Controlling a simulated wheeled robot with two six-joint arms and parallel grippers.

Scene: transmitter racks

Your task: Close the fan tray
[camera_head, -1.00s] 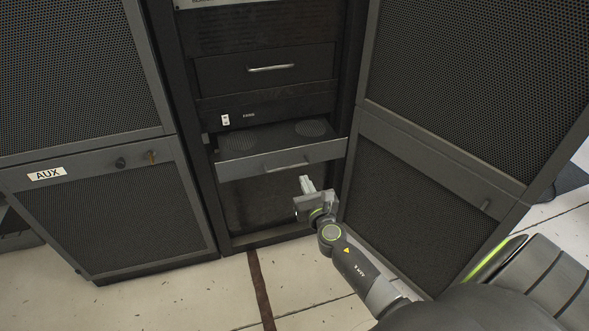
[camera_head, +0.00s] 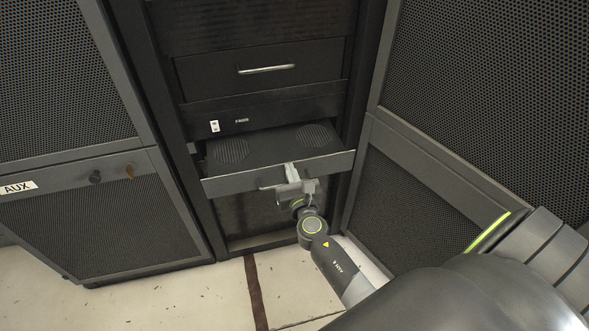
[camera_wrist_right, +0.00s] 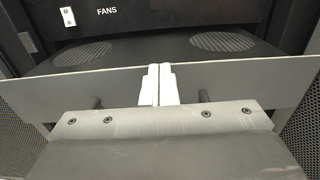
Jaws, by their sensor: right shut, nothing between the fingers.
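The fan tray (camera_head: 270,151) sticks out of the rack, with two round fan grilles on its top and a grey front panel (camera_head: 235,182). In the right wrist view the tray's front panel (camera_wrist_right: 225,85) spans the picture below the FANS label. My right gripper (camera_head: 290,170) is shut and empty, its fingertips at the middle of the front panel. In the right wrist view its pale fingers (camera_wrist_right: 159,85) are together and overlap the panel between the two handle posts; whether they touch it I cannot tell. The gripper hides most of the tray's handle. My left gripper is not in view.
A closed drawer with a silver handle (camera_head: 267,70) is above the tray, with a FANS panel (camera_head: 262,113) between them. A mesh door (camera_head: 425,215) stands open at the right.

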